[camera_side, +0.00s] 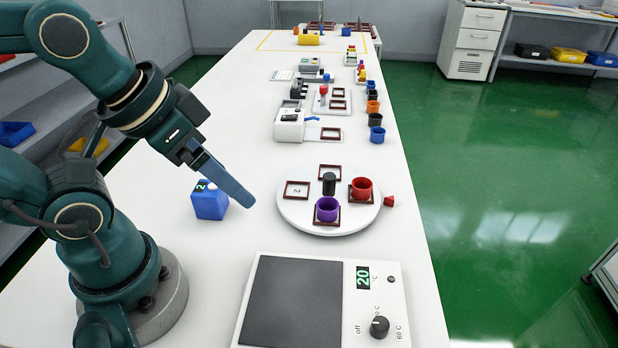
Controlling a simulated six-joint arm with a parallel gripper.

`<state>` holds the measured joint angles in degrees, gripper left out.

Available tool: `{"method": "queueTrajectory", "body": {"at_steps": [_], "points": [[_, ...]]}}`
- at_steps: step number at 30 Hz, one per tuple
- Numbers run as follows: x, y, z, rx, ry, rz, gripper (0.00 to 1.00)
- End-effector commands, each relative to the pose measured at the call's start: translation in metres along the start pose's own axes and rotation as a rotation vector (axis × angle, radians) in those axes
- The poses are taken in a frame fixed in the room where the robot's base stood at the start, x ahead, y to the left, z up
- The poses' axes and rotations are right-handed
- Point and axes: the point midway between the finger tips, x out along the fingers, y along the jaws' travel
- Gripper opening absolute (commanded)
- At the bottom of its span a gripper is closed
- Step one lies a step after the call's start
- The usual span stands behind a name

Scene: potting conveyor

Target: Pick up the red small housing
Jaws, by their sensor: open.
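A red cup-shaped housing (361,189) stands upright in a brown square frame on the right of the white round turntable (290,214). A smaller red piece (388,201) lies just off the turntable's right edge; I cannot tell whether it is a housing or a cap. My gripper (247,200) is open and empty, left of the turntable, with its blue fingers pointing down and right. It is apart from both red pieces. The fingers are seen side-on, so the gap between them is hidden.
A purple cup (327,209) and a black cylinder (329,183) stand on the turntable. A blue bottle (209,201) is beside my gripper. A hotplate (294,302) fills the front. Several cups line the right edge behind, including a blue one (377,136).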

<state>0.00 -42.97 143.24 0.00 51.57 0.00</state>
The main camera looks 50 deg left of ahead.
Motion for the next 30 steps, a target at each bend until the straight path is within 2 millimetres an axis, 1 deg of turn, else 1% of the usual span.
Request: {"method": "queueTrajectory", "body": {"at_steps": [3,4,5,8,11,12,14,16,18,20,21,23,24,26,27,29,30], "points": [[0.000,0.000,-0.001,-0.020,0.003,-0.001,0.83],[-0.001,-0.001,-0.003,-0.032,0.013,-0.004,0.83],[-0.004,-0.002,-0.010,-0.046,0.037,-0.008,0.83],[-0.011,-0.005,-0.035,-0.087,0.088,-0.022,0.83],[-0.012,-0.008,-0.062,-0.121,0.110,-0.035,0.83],[-0.011,-0.009,-0.074,-0.131,0.117,-0.039,0.83],[-0.008,-0.009,-0.091,-0.147,0.121,-0.046,0.83],[-0.001,-0.009,-0.110,-0.161,0.121,-0.053,0.83],[0.009,-0.007,-0.129,-0.174,0.118,-0.059,0.83],[0.020,-0.006,-0.143,-0.181,0.112,-0.066,0.83],[0.029,-0.005,-0.153,-0.185,0.107,-0.069,0.83],[0.043,-0.002,-0.165,-0.187,0.098,-0.075,0.83],[0.053,0.000,-0.172,-0.190,0.089,-0.078,0.83],[0.070,0.003,-0.180,-0.188,0.074,-0.084,0.83],[0.083,0.005,-0.184,-0.186,0.063,-0.088,0.83],[0.101,0.009,-0.189,-0.180,0.043,-0.093,0.83],[0.114,0.011,-0.190,-0.174,0.029,-0.097,0.83]]}}
